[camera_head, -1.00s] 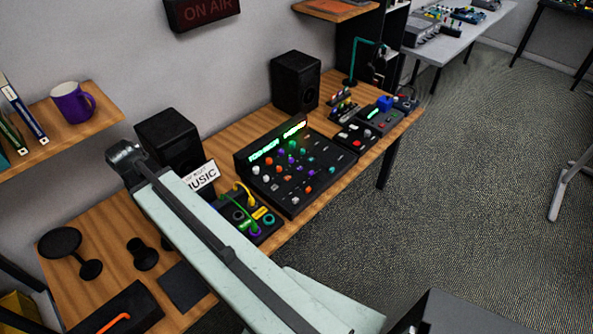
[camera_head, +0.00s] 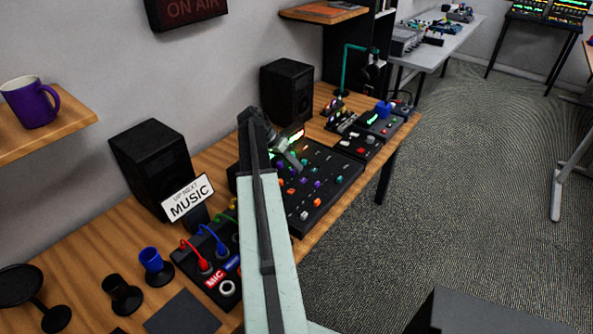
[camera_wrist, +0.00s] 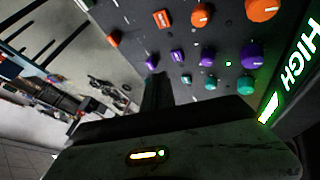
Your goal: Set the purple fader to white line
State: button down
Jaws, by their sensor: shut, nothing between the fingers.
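The black mixer panel (camera_head: 335,168) stands on the wooden desk with coloured knobs, buttons and faders. In the wrist view, a purple row crosses the panel (camera_wrist: 130,12): two round purple knobs, a purple button (camera_wrist: 177,56) and a small purple fader cap (camera_wrist: 152,63) at its left end. My gripper (camera_wrist: 155,92) is shut and empty, its dark fingers just below that cap in the picture. I cannot tell whether they touch it. In the head view my gripper (camera_head: 298,163) is over the mixer's upper part. The white line cannot be made out.
An orange fader cap (camera_wrist: 113,38) and teal knobs (camera_wrist: 246,85) flank the purple row. A lit green display (camera_wrist: 290,75) edges the panel. A speaker (camera_head: 287,92) and small control boxes (camera_head: 358,145) stand behind. A patch box (camera_head: 205,262) with cables sits nearer.

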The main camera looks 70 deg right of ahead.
aim_at(315, 183)
jog(key=b+x, duration=0.5)
jog(key=x, duration=0.3)
jog(key=shift+w+a+f+b, duration=0.1)
jog(key=shift+f+b, duration=0.05)
jog(key=shift+b, duration=0.15)
jog(key=shift+s+a, duration=0.15)
jog(key=shift+s, duration=0.7)
